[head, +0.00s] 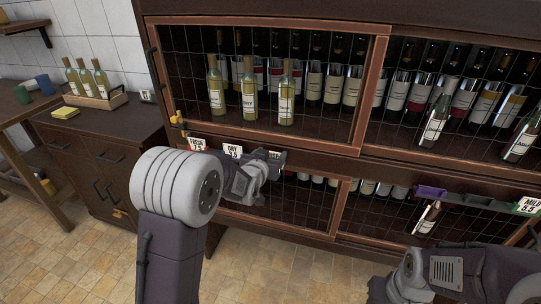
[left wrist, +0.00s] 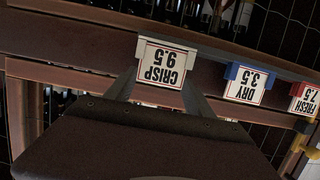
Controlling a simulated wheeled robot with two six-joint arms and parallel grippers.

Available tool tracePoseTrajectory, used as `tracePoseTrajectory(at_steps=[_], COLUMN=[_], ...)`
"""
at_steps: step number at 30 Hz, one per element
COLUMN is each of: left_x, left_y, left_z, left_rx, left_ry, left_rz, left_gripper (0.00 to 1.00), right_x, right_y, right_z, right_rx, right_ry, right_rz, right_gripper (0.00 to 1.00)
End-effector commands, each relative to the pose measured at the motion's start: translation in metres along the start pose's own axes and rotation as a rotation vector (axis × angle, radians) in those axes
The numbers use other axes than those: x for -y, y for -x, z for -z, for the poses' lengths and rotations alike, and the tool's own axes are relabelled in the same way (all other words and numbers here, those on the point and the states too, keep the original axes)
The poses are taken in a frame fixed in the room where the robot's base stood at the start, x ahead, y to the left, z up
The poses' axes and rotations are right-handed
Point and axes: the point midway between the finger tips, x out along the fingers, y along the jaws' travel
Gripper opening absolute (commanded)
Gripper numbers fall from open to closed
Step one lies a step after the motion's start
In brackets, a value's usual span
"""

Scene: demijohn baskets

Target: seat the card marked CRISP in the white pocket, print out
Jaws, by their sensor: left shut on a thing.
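My left gripper (left wrist: 160,86) is shut on the card, one finger at each side. In the head view my left gripper (head: 272,160) is at the rail, just right of the DRY card, and mostly hides the CRISP card. My right gripper is not in view; only my right arm shows.
A blue pocket (left wrist: 234,72) holds the DRY card (left wrist: 245,88), and a red pocket (left wrist: 297,88) holds the FRESH card (left wrist: 306,102). Further right are an empty-looking purple pocket (head: 430,191) and the MILD card (head: 528,205). Bottles stand behind wire mesh (head: 320,120).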

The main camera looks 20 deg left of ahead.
Motion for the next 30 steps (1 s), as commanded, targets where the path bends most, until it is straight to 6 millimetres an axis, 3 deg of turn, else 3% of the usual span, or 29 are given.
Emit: tracePoseTrajectory(at_steps=[5, 6, 8, 20, 30], left_x=[0.000, 0.000, 0.000, 0.000, 0.000], left_y=[0.000, 0.000, 0.000, 0.007, 0.074], left_z=[-0.001, -0.001, -0.001, -0.001, 0.000], left_rx=[0.000, 0.000, 0.000, 0.000, -0.002], left_ry=[0.000, 0.000, 0.000, 0.000, 0.000], left_rz=[0.000, 0.000, 0.000, 0.000, 0.000], left_gripper=[0.25, 0.71, 0.87, 0.88, 0.88], right_x=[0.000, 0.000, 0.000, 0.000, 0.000], right_y=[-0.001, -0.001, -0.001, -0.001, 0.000], right_z=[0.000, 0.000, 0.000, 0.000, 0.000], right_rx=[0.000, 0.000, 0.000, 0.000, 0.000], right_ry=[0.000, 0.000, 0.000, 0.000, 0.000], right_rz=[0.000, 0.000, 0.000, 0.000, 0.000], right_gripper=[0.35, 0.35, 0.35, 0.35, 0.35])
